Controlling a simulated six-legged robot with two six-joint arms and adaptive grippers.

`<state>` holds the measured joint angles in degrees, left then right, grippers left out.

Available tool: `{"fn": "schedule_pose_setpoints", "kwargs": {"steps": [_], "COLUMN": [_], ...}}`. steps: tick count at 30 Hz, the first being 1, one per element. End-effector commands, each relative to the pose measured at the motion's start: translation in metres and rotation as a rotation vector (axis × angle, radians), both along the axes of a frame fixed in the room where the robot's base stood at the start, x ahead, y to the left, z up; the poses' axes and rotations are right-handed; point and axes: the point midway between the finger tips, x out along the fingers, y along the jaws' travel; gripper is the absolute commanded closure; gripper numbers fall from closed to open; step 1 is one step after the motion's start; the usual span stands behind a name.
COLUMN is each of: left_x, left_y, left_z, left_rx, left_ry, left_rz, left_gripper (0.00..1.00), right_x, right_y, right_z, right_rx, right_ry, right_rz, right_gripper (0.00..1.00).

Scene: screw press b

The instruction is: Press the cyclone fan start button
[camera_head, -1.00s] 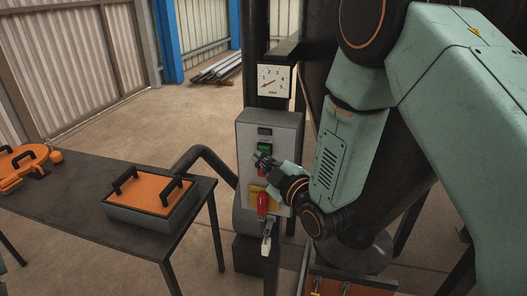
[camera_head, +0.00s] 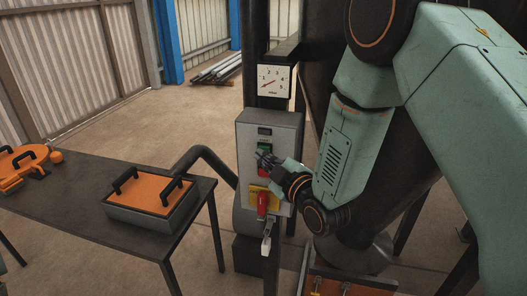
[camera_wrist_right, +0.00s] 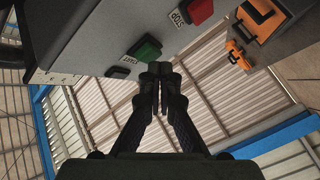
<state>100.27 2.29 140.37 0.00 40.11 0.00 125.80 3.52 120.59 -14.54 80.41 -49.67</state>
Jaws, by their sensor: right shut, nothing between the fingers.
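The cyclone fan start button (camera_head: 262,147) is green and sits on the front of a grey control box (camera_head: 246,160). In the right wrist view the green button (camera_wrist_right: 147,49) stands out beside a START label. My right gripper (camera_head: 263,157) is shut and empty, its fingertips in front of the panel between the green button and the red stop button (camera_head: 262,172). In the right wrist view the shut fingertips (camera_wrist_right: 153,72) are right by the edge of the green button. I cannot tell whether they touch it. My left gripper is not in view.
A red switch (camera_head: 263,203) on a yellow plate sits lower on the box. A dial gauge (camera_head: 274,81) is above it. A dark table (camera_head: 85,197) with an orange-topped box (camera_head: 152,196) stands left. The floor behind is mostly open.

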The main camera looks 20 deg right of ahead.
Motion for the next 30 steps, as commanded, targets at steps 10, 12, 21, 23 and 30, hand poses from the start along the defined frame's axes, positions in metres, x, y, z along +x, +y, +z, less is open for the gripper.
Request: {"fn": "schedule_pose_setpoints", "kwargs": {"steps": [10, 12, 21, 23, 30], "left_x": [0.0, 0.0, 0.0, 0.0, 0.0], "left_y": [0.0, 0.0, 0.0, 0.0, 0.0], "left_z": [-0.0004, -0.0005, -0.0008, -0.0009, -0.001], "left_rx": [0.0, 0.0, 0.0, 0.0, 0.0], "left_ry": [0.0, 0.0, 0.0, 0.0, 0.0], "left_rz": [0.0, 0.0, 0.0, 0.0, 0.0], "left_gripper": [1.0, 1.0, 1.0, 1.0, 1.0], "right_x": [0.003, 0.0036, 0.0063, 0.0068, 0.0077], "right_y": [-0.002, -0.0024, -0.0043, -0.0047, -0.0053], "right_z": [-0.0001, -0.0001, -0.0001, -0.0001, -0.0001], "right_rx": [0.0, 0.0, 0.0, 0.0, 0.0], "right_ry": [-0.001, -0.001, -0.001, -0.001, -0.001], "right_rz": [-0.001, -0.001, -0.001, -0.001, -0.001], "right_gripper": [1.0, 1.0, 1.0, 1.0, 1.0]}}
